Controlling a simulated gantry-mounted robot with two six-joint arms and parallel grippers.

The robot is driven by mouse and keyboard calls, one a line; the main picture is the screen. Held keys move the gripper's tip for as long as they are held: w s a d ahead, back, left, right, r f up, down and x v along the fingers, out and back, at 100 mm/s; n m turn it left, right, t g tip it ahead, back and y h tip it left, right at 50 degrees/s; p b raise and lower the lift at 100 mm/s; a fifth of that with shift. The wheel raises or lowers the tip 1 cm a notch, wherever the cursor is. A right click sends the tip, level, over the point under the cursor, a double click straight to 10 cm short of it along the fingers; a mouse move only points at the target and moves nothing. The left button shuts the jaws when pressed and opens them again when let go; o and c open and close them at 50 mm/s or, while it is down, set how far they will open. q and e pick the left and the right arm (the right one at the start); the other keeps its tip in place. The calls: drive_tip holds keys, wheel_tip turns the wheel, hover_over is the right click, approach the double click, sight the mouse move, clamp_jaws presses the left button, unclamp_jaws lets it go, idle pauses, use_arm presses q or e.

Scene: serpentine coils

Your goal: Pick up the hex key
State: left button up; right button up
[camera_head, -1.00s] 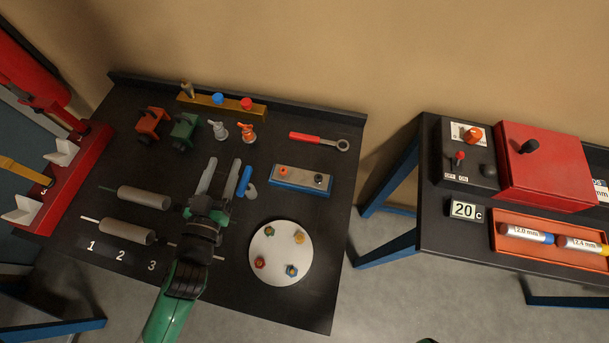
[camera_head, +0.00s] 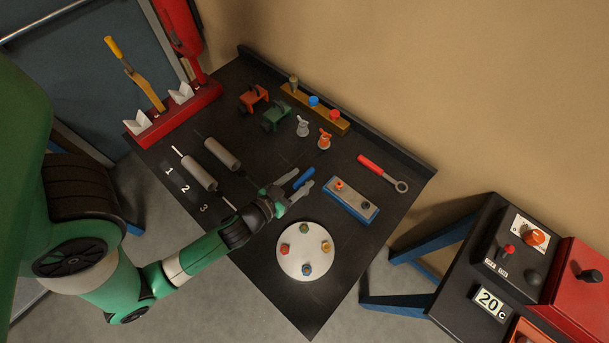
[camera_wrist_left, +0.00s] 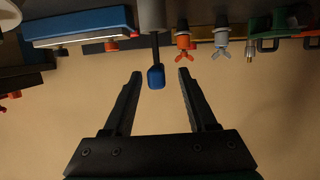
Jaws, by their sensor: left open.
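The blue handle (camera_head: 304,177) of what looks like the hex key shows near the middle of the black table (camera_head: 262,290). In the left wrist view, the blue end (camera_wrist_left: 156,78) is on a thin black shaft that runs to a grey cylinder (camera_wrist_left: 152,14). My left gripper (camera_head: 303,178) is open, with one finger on each side of the handle in the head view. In the left wrist view, the handle shows between the open fingers (camera_wrist_left: 159,75), with a gap on both sides. My right gripper is not in view.
A white disc (camera_head: 305,265) with several coloured knobs lies near the gripper. A blue-sided block (camera_head: 350,206) and a red-handled wrench (camera_head: 382,173) lie to the right. Grey cylinders (camera_head: 200,173) lie to the left. Orange and grey wing-nut pieces (camera_head: 324,141) stand behind.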

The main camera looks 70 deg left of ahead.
sight(311, 172)
use_arm(q)
drive_tip(key=x, duration=0.2)
drive_tip(key=p+x, duration=0.1)
drive_tip(key=x, duration=0.1)
drive_tip(key=shift+w+a+r, duration=0.1)
drive_tip(key=shift+w, duration=0.3)
drive_tip(key=shift+w+a, duration=0.1)
drive_tip(key=shift+w, duration=0.1)
clamp_jaws()
